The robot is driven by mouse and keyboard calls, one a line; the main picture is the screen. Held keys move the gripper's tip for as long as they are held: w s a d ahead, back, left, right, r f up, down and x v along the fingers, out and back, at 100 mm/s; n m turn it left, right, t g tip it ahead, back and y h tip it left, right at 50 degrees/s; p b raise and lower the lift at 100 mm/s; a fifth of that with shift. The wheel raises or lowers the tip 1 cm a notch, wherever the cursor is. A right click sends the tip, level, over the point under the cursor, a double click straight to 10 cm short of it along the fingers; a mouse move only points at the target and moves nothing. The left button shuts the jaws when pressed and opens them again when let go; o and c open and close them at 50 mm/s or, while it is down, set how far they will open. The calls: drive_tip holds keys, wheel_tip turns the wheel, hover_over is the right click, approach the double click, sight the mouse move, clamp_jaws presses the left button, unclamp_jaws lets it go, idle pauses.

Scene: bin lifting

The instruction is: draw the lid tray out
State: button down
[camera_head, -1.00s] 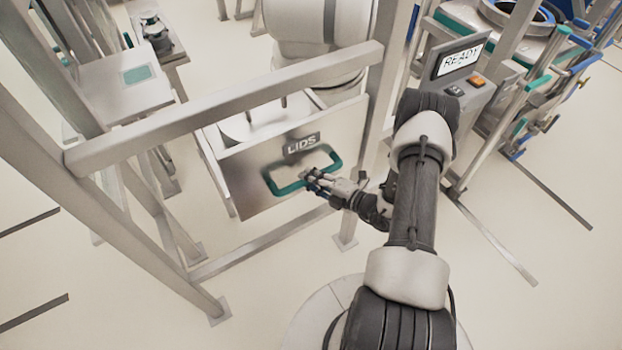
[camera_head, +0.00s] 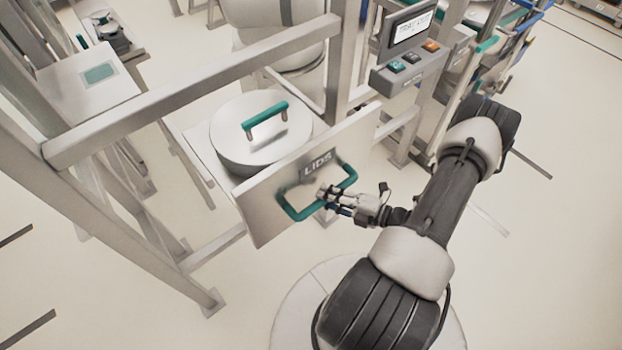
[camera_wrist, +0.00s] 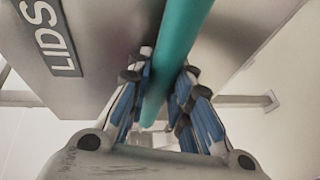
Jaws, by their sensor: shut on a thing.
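The lid tray (camera_head: 262,219) is a grey drawer with a flat front marked "LIDS", and it stands out from the frame. A round grey lid (camera_head: 232,139) with a green handle lies in it. My gripper (camera_head: 328,196) is shut on the tray's green handle (camera_head: 297,215), on its lower bar right of the middle. In the wrist view the green bar (camera_wrist: 178,45) runs between the blue-padded fingers (camera_wrist: 160,100), and the tray front (camera_wrist: 100,75) is behind it.
A metal frame rail (camera_head: 200,90) crosses above the tray. A control box (camera_head: 408,58) with a screen reading "TRAY OUT" stands at the back right. A side table (camera_head: 95,80) is at the left. The floor in front of the tray is clear.

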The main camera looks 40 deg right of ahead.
drive_tip(key=s, duration=1.5)
drive_tip(key=shift+s+d, duration=0.25)
drive_tip(key=c, duration=1.4)
unclamp_jaws()
drive_tip(key=shift+c, duration=0.2)
drive_tip(key=shift+s+d, duration=0.1)
drive_tip(key=v, duration=1.2)
drive_tip(key=shift+r, duration=0.1)
